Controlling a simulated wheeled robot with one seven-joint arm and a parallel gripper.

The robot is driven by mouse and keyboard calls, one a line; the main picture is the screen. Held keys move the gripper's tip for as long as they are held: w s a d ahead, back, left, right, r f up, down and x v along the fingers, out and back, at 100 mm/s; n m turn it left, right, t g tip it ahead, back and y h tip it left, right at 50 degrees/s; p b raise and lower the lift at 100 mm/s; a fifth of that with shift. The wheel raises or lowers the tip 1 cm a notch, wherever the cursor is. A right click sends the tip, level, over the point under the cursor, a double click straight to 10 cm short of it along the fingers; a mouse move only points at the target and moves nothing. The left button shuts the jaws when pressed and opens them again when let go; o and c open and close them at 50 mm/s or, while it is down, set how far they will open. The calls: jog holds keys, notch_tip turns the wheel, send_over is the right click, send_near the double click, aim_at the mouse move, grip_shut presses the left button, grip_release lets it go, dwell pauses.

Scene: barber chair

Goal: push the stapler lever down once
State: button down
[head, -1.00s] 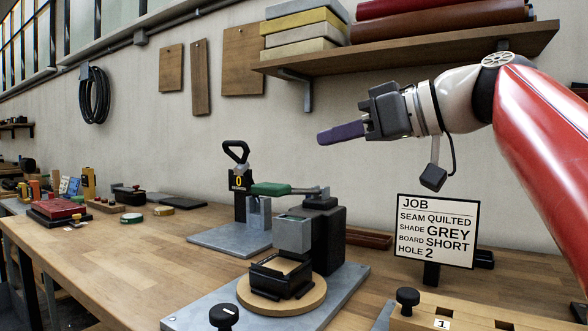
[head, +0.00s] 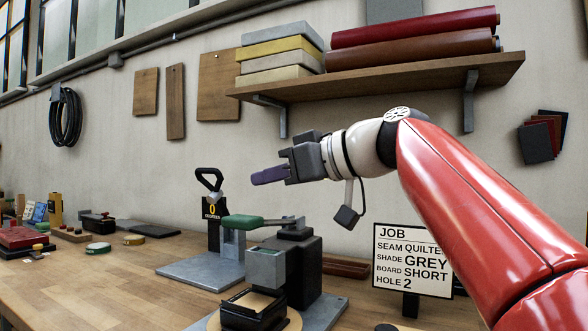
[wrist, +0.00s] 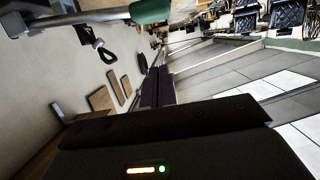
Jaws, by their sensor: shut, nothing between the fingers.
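The stapler (head: 305,262) stands on a grey base plate on the bench, with a black body and a grey block at its front left. Its lever, with a green grip (head: 243,221), sticks out roughly level to the left. The green grip also shows at the top of the wrist view (wrist: 150,11). My gripper (head: 266,176) has purple fingers, shut and empty, pointing left. In the head view it is above the green grip and a little to its right, with clear space between them. In the wrist view the fingers (wrist: 155,90) lie together.
A black counter (head: 213,208) reading 0, below a looped handle, stands behind the lever's left end. A round wooden pad with a black frame (head: 252,308) sits before the stapler. A job sign (head: 412,260) stands at right. A loaded shelf (head: 390,82) hangs above my arm.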

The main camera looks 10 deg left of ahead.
aim_at(256, 217)
jog(key=shift+x, duration=1.15)
jog(key=f, duration=0.2)
jog(key=shift+w+a+f+b, duration=0.1)
jog(key=shift+a+f+b, duration=0.15)
jog(key=shift+b, duration=0.15)
jog(key=shift+f, duration=0.8)
